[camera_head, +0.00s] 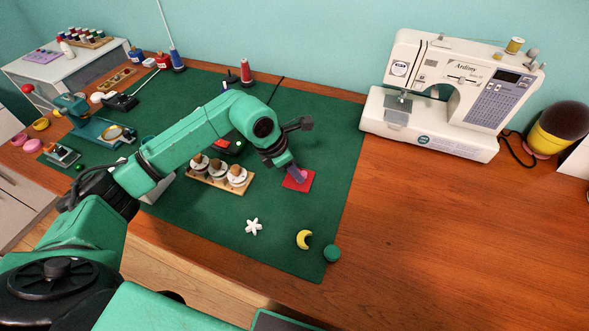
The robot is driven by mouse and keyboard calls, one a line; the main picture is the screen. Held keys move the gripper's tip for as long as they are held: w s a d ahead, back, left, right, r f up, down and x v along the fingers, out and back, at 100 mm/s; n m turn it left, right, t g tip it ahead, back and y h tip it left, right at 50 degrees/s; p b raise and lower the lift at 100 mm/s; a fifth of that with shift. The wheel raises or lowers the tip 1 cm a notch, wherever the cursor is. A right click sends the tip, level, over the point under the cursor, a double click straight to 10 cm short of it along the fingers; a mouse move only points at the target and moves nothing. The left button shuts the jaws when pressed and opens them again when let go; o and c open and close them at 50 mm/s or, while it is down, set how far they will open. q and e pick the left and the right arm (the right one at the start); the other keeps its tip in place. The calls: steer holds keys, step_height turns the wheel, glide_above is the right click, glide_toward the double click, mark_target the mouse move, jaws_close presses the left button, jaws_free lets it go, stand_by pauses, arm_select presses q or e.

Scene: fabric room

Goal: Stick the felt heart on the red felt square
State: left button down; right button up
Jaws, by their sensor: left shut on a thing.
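The red felt square (304,184) lies flat on the green cutting mat (200,243), right of its middle. My left arm reaches in from the left, and my left gripper (291,168) points down over the square. It is shut on a small purple piece (297,175) at its tips, just above or touching the square; I cannot tell which. The piece's outline is too small and partly covered to make out a heart. No other heart shape shows. My right gripper is not in view.
A wooden holder (217,182) with several white-and-brown pieces stands left of the square. A white flower (254,227), yellow moon (304,240) and green round piece (332,253) lie nearer. A sewing machine (440,95) stands back right. The right side of the table (450,230) is clear.

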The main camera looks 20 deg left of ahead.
arm_select(q)
steer(key=shift+f, duration=0.1)
steer(key=shift+c, duration=2.3)
jaws_free()
